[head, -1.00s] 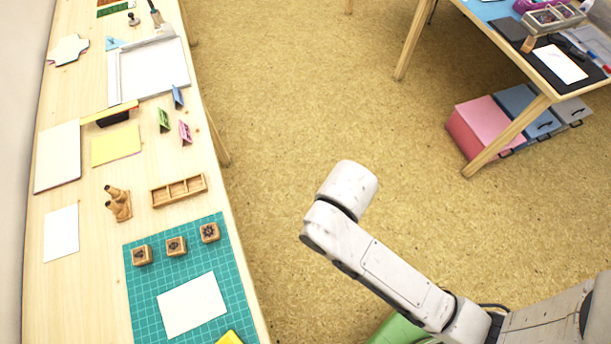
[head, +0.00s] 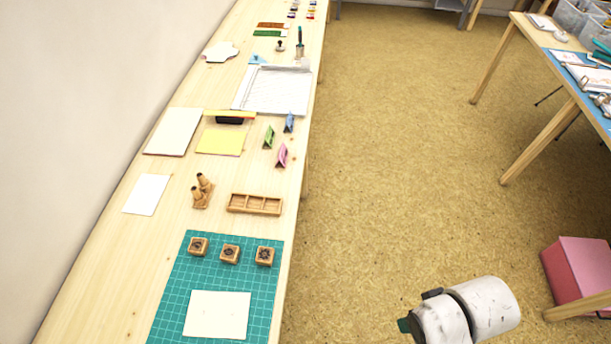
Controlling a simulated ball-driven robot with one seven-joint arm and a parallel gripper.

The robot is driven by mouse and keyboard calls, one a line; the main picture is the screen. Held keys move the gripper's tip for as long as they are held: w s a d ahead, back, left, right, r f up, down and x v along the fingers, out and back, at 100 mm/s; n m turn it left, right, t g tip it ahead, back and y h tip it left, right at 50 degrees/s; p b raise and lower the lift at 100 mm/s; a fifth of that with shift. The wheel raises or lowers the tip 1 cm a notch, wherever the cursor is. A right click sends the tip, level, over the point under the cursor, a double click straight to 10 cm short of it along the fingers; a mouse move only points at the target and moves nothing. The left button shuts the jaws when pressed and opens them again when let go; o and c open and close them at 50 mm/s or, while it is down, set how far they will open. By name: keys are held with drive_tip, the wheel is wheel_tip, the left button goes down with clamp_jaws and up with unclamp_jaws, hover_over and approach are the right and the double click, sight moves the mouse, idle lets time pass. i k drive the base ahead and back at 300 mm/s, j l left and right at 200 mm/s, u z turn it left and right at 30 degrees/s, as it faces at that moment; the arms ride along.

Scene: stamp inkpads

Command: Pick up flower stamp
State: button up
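Three small wooden blocks with dark designs on top stand in a row on the green cutting mat (head: 262,320): a left block (head: 198,246), a middle block (head: 230,253) and a right block (head: 265,256). The designs are too small to tell which one is a flower. Two wooden knobbed pieces (head: 202,190), perhaps stamp handles, stand behind the mat. My gripper is not in view; only a white part of my arm shows at the lower right, over the floor and apart from the table.
A white card (head: 217,314) lies on the mat. An empty wooden compartment tray (head: 255,204) lies behind it. Colored tent cards (head: 281,156), a yellow sheet (head: 220,142) and a paper trimmer (head: 273,90) sit farther back. The floor (head: 400,180) right of the table is clear.

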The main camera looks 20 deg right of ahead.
sight(265, 256)
drive_tip(key=u, duration=0.9)
drive_tip(key=k+j+u, duration=0.15)
drive_tip(key=k, duration=0.3)
drive_tip(key=k+j+u, duration=0.2)
drive_tip(key=k, duration=0.25)
drive_tip(key=l, duration=0.1)
